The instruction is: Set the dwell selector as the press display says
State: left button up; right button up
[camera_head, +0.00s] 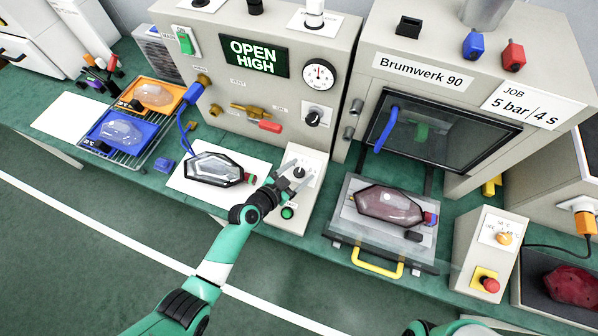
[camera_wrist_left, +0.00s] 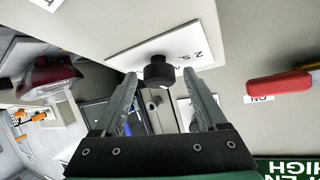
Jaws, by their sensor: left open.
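The press display (camera_head: 254,56) reads OPEN HIGH in pale letters on dark green. A job card (camera_head: 523,104) reads 5 bar / 4 s. A black selector knob (camera_head: 299,172) sits on a white plate on the low sloped panel; its plate bears small markings, partly hidden. My left gripper (camera_head: 292,177) is open at this knob. In the left wrist view the knob (camera_wrist_left: 158,72) lies between the spread fingertips, not visibly gripped; its pointer direction cannot be told. Another black knob (camera_head: 313,117) is on the upright face under the gauge. My right gripper is out of view.
A green button (camera_head: 288,212) is below the knob. A red-handled lever (camera_head: 270,126) is on the upright face at upper left.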

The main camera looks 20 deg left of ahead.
pick_arm(q)
grip_shut()
dwell(0.3)
jog(key=n+y+p, duration=0.1)
jog(key=p, duration=0.1)
jog(key=n+y+p, duration=0.1)
jog(key=n+p, duration=0.1)
jog(key=n+y+p, duration=0.1)
jog(key=p, duration=0.2)
jog(key=shift+d+r+n+t, duration=0.1)
jog(key=shift+r+n+t, duration=0.2)
jog(key=shift+n, duration=0.1)
jog(key=shift+f+n+y, duration=0.1)
jog(key=shift+n+y, duration=0.4)
jog(key=n+y, duration=0.2)
jog(key=n, duration=0.1)
jog(key=shift+f, duration=0.25)
jog(key=shift+n+g+y+b, duration=0.5)
jog(key=shift+n+y+b, duration=0.4)
jog(key=shift+n, duration=0.5)
jog(key=shift+n+g+y+b, duration=0.6)
jog(key=shift+n+y, duration=0.4)
jog(key=shift+n, duration=0.4)
